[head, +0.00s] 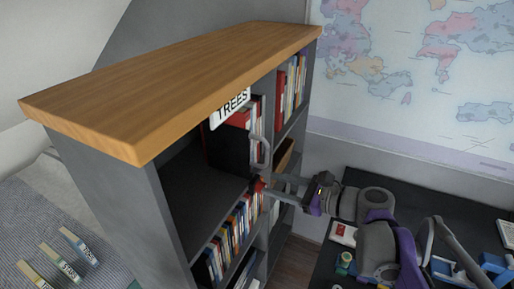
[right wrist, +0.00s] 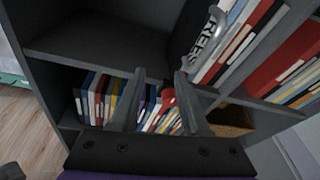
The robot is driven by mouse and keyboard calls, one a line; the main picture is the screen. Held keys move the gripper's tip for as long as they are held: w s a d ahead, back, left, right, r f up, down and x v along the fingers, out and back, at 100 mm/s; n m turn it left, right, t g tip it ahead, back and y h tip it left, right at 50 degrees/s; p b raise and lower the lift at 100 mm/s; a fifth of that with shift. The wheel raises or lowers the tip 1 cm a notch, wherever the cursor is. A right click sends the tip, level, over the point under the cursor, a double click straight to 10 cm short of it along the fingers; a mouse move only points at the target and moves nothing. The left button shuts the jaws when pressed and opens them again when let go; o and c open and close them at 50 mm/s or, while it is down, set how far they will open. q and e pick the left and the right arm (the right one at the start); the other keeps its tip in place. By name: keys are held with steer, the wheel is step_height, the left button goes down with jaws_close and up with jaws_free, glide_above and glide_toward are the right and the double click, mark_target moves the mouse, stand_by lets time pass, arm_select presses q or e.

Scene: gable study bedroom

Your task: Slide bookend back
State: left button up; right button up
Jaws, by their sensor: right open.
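The dark bookend (head: 227,148) stands in the upper bay of the bookcase, against the left end of a row of books. It carries a white "TREES" label (head: 231,107) and a grey looped handle (head: 262,148). In the right wrist view the bookend (right wrist: 184,34) and its handle (right wrist: 238,36) are at the top, right of centre. My right gripper (head: 273,186) is open and empty in front of the bookcase, below the handle and apart from it. In the right wrist view its two fingers (right wrist: 160,76) point at the shelf edge and lower books. My left gripper is not in view.
The grey bookcase has a wooden top (head: 180,80). Lower books (head: 236,230) fill part of the bay below. The upper shelf left of the bookend is bare (head: 195,190). A dark desk (head: 455,215) with small items stands at right. Several labelled blocks (head: 80,247) lie at left.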

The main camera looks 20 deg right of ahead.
mark_target(266, 148)
steer(key=w+d+r+m+t, duration=0.2)
steer(key=d+r+m+t, duration=0.1)
steer(key=d+r+m, duration=0.15)
steer(key=shift+n, duration=0.25)
steer(key=x, duration=1)
steer(key=shift+a+r+p, duration=0.15)
steer(key=shift+r+p, duration=0.1)
steer(key=shift+p, duration=0.05)
steer(key=shift+c, duration=0.3)
jaws_close()
stand_by(0.3)
